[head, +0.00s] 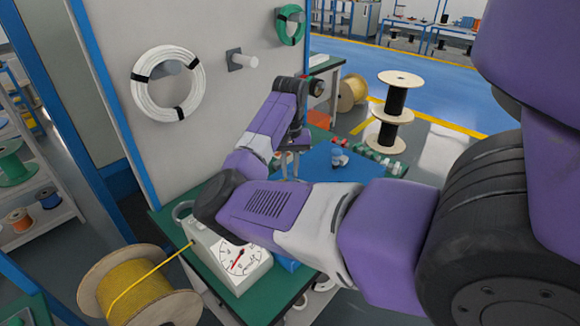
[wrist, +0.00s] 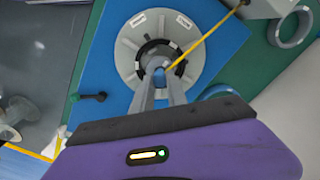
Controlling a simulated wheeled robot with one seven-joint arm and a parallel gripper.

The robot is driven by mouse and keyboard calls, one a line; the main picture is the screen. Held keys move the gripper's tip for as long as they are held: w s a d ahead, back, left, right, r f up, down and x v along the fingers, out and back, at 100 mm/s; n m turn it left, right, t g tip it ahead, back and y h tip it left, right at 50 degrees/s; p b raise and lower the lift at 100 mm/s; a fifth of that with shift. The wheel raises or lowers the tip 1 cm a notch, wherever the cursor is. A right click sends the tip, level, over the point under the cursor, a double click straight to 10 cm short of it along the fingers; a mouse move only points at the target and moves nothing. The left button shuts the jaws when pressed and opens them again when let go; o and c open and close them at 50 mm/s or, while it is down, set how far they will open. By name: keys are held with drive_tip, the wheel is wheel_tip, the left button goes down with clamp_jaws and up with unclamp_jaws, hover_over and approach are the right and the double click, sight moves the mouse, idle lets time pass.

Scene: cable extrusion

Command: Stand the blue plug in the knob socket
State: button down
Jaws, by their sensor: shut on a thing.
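My gripper (wrist: 162,80) reaches down over a round grey plate with white labels (wrist: 128,48) in the wrist view. A black ring and a small round hub sit at the plate's centre. A small patch of blue, seemingly the blue plug (wrist: 180,69), shows at the fingertips; most of it is hidden. The fingers are close together, shut on it. I cannot tell whether it touches the hub, which may be the knob socket. In the head view my gripper (head: 289,165) is partly hidden behind my forearm, and the plate is not visible.
A blue mat (head: 316,160) covers part of the green bench (head: 262,306). A dial box (head: 228,262) stands at the near end, with a yellow cable (wrist: 212,42) crossing the plate. A small bluish-white piece (head: 337,156) stands on the mat. A black lever (wrist: 90,97) lies near the mat's edge.

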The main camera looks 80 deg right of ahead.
drive_tip(key=shift+f, duration=0.5)
idle(0.8)
drive_tip(key=c, duration=1.2)
unclamp_jaws()
drive_tip(key=shift+c, duration=0.2)
wheel_tip(320, 180, up, 8)
drive_tip(key=p, duration=0.8)
drive_tip(key=shift+r+p, duration=0.1)
drive_tip(key=shift+p, duration=0.25)
